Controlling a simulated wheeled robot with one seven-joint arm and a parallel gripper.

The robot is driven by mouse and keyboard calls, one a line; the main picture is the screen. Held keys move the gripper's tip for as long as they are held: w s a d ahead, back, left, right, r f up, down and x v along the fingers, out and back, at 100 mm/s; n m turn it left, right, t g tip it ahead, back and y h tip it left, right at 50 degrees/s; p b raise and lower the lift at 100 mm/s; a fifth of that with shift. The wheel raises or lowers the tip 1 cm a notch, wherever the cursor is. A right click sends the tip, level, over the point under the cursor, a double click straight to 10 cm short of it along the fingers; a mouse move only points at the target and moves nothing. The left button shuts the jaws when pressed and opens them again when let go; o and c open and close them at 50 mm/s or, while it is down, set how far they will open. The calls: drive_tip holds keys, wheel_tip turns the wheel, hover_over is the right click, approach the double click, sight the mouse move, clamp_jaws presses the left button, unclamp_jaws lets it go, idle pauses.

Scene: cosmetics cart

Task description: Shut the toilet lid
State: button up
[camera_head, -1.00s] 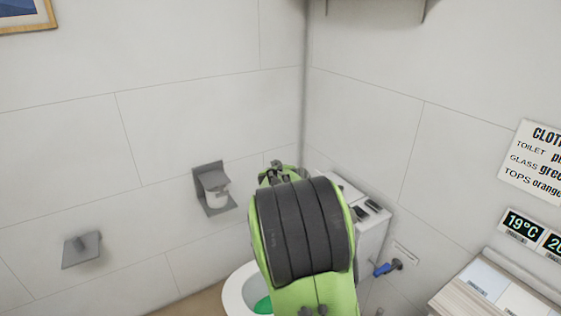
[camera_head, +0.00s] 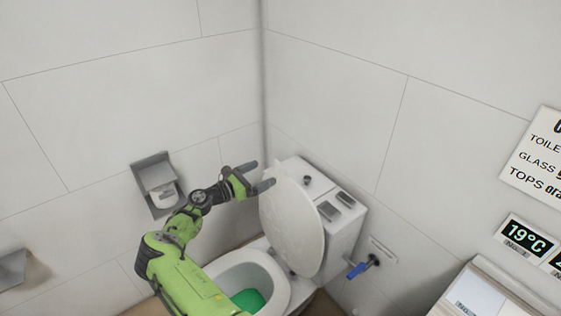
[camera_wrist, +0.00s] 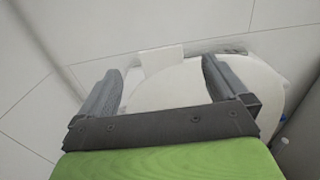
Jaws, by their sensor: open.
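The toilet lid (camera_head: 294,228) is a white oval standing upright against the tank (camera_head: 345,222), so the bowl is uncovered. The bowl's white rim (camera_head: 277,282) surrounds green water (camera_head: 249,299). My gripper (camera_head: 260,175) is open, at the upper left edge of the lid. In the head view one finger lies close to the lid's edge; I cannot tell whether it touches. In the wrist view my gripper (camera_wrist: 160,82) has its two fingers spread wide, with the pale lid (camera_wrist: 178,86) showing between and beyond them. Nothing is held. My arm hides the left part of the bowl.
A grey paper holder (camera_head: 156,185) is on the wall to the left of my arm. A blue valve handle (camera_head: 357,270) is right of the tank. A counter (camera_head: 480,290) stands at lower right. Walls close in behind the toilet.

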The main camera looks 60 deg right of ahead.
sight(280, 165)
drive_tip(key=b+x, duration=0.1)
drive_tip(key=x, duration=1)
drive_tip(key=shift+f, duration=0.1)
drive_tip(key=shift+a, duration=0.1)
drive_tip(key=c, duration=1.4)
